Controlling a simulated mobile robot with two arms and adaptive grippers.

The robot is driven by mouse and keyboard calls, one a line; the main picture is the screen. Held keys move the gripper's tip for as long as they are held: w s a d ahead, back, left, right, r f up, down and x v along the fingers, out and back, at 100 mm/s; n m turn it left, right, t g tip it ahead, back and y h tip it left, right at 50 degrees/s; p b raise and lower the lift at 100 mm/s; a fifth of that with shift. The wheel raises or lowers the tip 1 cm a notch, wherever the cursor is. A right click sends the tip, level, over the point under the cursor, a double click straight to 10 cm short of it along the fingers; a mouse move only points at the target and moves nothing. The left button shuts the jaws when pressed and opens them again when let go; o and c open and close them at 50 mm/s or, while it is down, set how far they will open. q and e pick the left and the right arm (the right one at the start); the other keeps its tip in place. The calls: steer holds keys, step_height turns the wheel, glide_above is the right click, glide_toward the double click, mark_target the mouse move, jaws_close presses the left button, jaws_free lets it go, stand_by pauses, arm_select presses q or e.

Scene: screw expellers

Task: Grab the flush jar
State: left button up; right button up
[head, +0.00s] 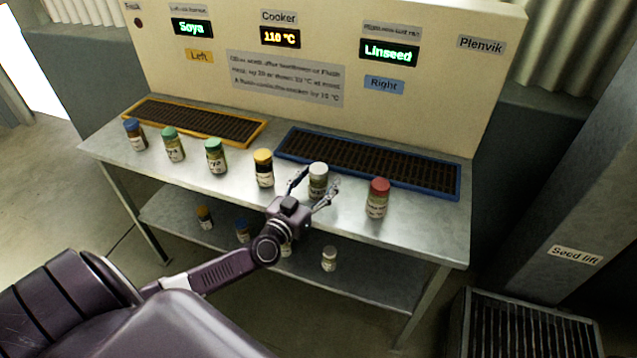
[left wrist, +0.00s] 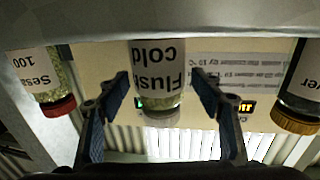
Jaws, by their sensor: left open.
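The flush jar (head: 318,179) has a white-grey lid and stands upright on the steel bench, in front of the blue-framed grate. In the left wrist view, which is upside down, its white label reads "Flush cold" (left wrist: 158,66). My left gripper (head: 321,181) is open, with its fingers reaching to either side of the jar. In the left wrist view the jar shows between the two blue fingers (left wrist: 160,80), with gaps on both sides; I see no contact. My right gripper is not in view.
A red-lidded jar (head: 377,199), labelled "Sesa...", stands right of the flush jar, and a yellow-lidded jar (head: 264,168) stands left. Several more jars stand further left and on the lower shelf (head: 180,229). Behind are two grates and the cooker panel (head: 330,25).

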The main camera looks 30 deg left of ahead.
arm_select(q)
steer(key=c, duration=1.5)
steer(key=shift+o, duration=0.2)
steer(key=shift+r, duration=0.1)
